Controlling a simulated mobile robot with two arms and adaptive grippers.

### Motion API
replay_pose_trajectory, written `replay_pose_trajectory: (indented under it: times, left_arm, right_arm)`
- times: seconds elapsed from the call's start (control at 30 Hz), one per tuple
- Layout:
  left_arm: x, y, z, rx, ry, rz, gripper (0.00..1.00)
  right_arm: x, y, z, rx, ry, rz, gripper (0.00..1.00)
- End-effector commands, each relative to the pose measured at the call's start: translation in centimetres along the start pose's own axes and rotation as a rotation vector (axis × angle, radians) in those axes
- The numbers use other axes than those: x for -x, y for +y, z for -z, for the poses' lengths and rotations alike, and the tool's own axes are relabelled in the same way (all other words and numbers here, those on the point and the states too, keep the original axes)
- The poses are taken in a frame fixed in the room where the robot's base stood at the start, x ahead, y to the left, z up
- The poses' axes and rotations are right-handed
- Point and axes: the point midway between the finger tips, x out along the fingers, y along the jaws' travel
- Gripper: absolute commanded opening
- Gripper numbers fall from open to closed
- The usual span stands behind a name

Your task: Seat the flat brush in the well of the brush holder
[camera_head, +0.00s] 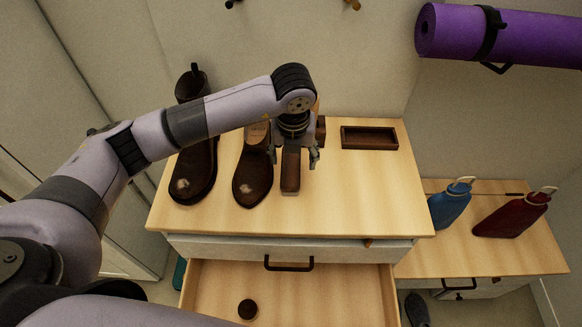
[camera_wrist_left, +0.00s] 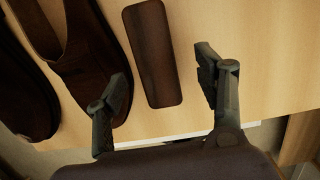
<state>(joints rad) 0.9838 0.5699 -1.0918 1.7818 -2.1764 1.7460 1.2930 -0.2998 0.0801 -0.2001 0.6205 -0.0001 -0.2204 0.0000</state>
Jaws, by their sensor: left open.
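The flat brush (camera_head: 290,172) is a long dark brown block lying on the wooden cabinet top, just right of the shoes. It also shows in the left wrist view (camera_wrist_left: 152,55), lying lengthwise between the two fingers. My left gripper (camera_head: 293,156) is open above the brush, one finger on each side, with clear gaps to it in the wrist view. The far part of the brush is hidden under the gripper in the head view. The brush holder (camera_head: 370,147), a dark brown rectangular tray with an empty well, stands at the back right. My right gripper is not in view.
A brown shoe (camera_head: 252,180) stands close left of the brush, with a taller boot (camera_head: 194,170) beyond it. An open drawer (camera_head: 330,290) holds a small round dark item (camera_head: 247,309). The cabinet top's front right is clear.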

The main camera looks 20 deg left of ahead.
Motion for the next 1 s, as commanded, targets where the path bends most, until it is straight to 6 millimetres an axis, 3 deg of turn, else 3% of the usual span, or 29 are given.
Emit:
replay_pose_trajectory:
  times: [0.23, 0.53, 1.0]
  left_arm:
    - [-3.4, 0.5, 0.0, 0.0, 0.003, -0.002, 0.63]
    - [-4.1, 0.5, -0.1, 0.0, 0.001, 0.0, 0.63]
    - [-4.0, 0.5, -0.1, 0.0, 0.001, 0.0, 0.33]
  right_arm:
    - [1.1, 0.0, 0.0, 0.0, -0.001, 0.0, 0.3]
    - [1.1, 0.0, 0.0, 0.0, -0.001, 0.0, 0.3]
    - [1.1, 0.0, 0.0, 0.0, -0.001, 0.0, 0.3]
